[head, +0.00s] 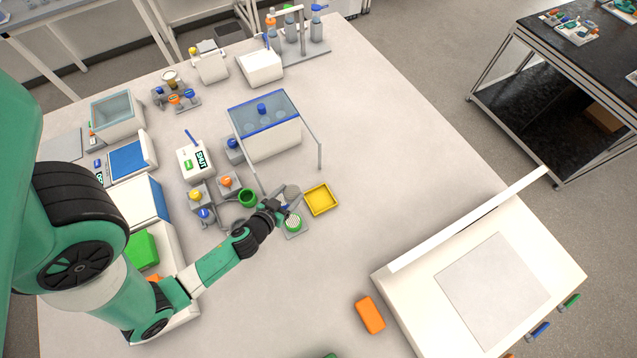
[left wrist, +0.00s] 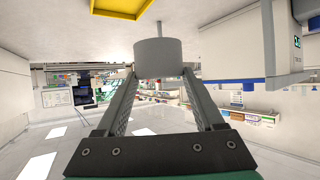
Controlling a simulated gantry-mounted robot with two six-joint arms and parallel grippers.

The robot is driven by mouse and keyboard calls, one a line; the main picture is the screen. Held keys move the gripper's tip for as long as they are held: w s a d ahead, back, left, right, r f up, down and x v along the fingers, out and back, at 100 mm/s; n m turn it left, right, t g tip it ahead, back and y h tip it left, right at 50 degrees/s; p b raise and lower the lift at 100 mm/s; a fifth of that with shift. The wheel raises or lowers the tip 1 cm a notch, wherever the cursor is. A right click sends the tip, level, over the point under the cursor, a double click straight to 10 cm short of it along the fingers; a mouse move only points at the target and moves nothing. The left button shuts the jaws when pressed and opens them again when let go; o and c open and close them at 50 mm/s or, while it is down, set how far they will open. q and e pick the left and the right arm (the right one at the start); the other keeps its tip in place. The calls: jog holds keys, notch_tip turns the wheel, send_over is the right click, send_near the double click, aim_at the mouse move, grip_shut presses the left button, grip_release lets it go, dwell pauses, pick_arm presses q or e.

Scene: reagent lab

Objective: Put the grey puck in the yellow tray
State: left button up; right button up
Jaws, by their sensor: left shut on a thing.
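My left gripper (head: 284,201) reaches in from the left over the middle of the table. In the left wrist view its two fingers (left wrist: 159,74) are shut on the grey puck (left wrist: 158,55), a short plain cylinder with a thin stem on its far side. The yellow tray (head: 320,212) is square and shallow, and looks empty. It lies just right of the gripper in the head view; its edge also shows at the top of the left wrist view (left wrist: 122,14). The puck is outside the tray. My right gripper is not in view.
A blue-lidded clear box (head: 277,146) with upright posts stands behind the tray. A white slanted-panel bench unit (head: 482,300) stands front right, beside an orange block (head: 370,315). Table right of the tray is clear.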

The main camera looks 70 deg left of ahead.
pick_arm(q)
jog(key=w+f+b, duration=0.1)
jog(key=w+f, duration=0.1)
jog(key=w+f+b, duration=0.2)
jog(key=w, duration=0.1)
jog(key=w+f+b, duration=0.1)
jog(key=w+f, duration=0.1)
jog(key=w, duration=0.1)
jog(key=shift+a+f+b, duration=0.2)
jog(key=shift+f+b, duration=0.1)
jog(key=shift+b, duration=0.1)
jog(key=shift+w+f, duration=0.25)
jog(key=shift+w, duration=0.25)
jog(key=f+b, duration=0.1)
jog(key=f, duration=0.1)
jog(key=f+b, duration=0.2)
jog(key=shift+w, duration=0.4)
jog(key=shift+s, duration=0.1)
jog(key=shift+r, duration=0.1)
jog(key=o, duration=1.4)
jog(key=shift+s+d+r, duration=0.15)
jog(key=v, duration=1)
jog(key=shift+s+d, duration=0.1)
jog(key=shift+d, duration=0.05)
jog(key=shift+s+d+r, duration=0.25)
jog(key=shift+s+r, duration=0.05)
jog(key=shift+s, duration=0.1)
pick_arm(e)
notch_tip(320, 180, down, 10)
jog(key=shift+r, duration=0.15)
